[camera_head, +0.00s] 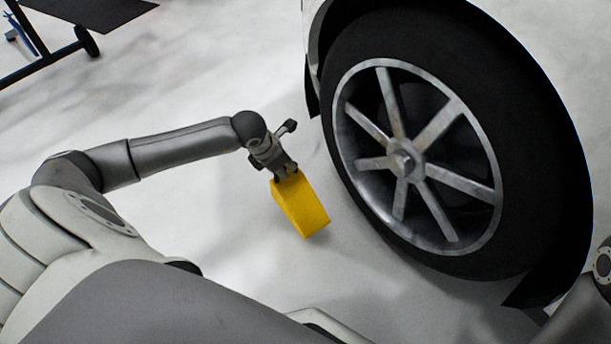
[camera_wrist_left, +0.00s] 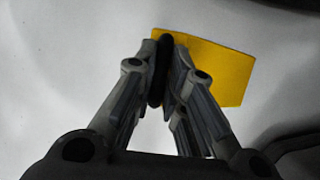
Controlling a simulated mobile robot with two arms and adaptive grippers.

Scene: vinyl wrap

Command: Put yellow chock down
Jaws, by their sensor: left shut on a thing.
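The yellow chock (camera_head: 302,209) is a wedge-like block hanging below my left gripper (camera_head: 285,172) in the head view. My left gripper is shut on its upper end. In the left wrist view, the fingers of the left gripper (camera_wrist_left: 164,70) close together at the chock (camera_wrist_left: 222,70), which extends to the right beyond them. The chock is left of the car wheel (camera_head: 405,163), with a gap between them. I cannot tell whether its lower end touches the floor. My right gripper is not in view; only part of an arm shows at the lower right edge.
The large black tyre and car body fill the right side. The pale floor (camera_head: 200,85) is clear to the left of the wheel. A dark wheeled stand (camera_head: 60,55) is at the top left.

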